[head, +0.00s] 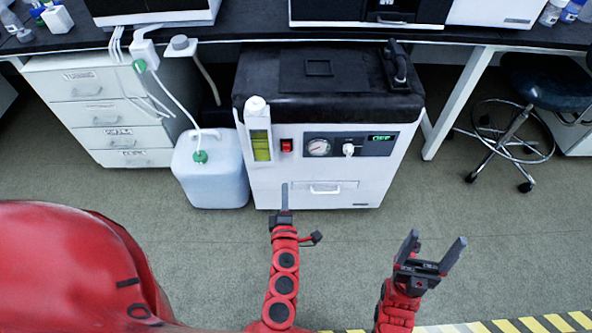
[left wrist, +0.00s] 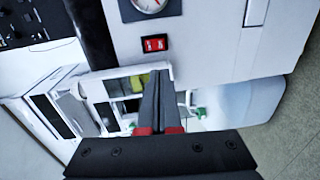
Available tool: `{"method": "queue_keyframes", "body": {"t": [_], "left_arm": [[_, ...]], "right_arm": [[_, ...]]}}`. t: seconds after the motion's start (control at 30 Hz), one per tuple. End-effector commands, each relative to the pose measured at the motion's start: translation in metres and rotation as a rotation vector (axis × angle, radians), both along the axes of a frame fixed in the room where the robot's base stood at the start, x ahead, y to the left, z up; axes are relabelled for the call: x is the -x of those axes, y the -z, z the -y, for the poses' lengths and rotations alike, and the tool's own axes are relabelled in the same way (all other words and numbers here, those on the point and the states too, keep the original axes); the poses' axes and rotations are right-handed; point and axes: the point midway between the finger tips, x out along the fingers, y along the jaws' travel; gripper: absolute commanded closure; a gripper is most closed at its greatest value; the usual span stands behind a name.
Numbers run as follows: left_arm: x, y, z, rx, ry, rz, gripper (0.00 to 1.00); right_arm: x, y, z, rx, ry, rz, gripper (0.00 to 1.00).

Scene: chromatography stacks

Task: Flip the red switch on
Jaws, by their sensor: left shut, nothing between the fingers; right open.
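The red switch (head: 286,145) is on the front panel of a white machine with a black top (head: 300,168). It sits between a yellow-green sight tube and a round gauge. A small display (head: 383,138) on the panel reads OFF in green. In the left wrist view the red switch (left wrist: 155,44) shows above my shut fingers, beside part of the gauge. My left gripper (head: 284,190) is shut and empty, in front of the machine and below the switch; whether it touches the machine is unclear. My right gripper (head: 437,247) is open and empty over the floor to the right.
A whitish jug (head: 211,172) with a green cap and tubes stands left of the machine. White drawers (head: 95,105) are further left. A wheeled stool (head: 510,135) is at the right. Open floor lies in front.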

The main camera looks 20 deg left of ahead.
Motion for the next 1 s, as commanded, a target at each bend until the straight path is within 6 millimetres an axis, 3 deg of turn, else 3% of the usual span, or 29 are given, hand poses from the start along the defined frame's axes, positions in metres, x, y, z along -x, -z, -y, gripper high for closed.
{"method": "queue_keyframes", "body": {"t": [0.53, 1.0], "left_arm": [[-0.009, 0.004, 0.001, 0.02, 0.008, 0.0, 1.0], [-0.099, 0.014, -0.025, 0.018, 0.008, 0.004, 1.0]], "right_arm": [[0.0, 0.002, 0.0, 0.0, 0.0, 0.0, 0.2], [0.0, 0.007, 0.0, 0.0, 0.0, 0.0, 0.2]]}}
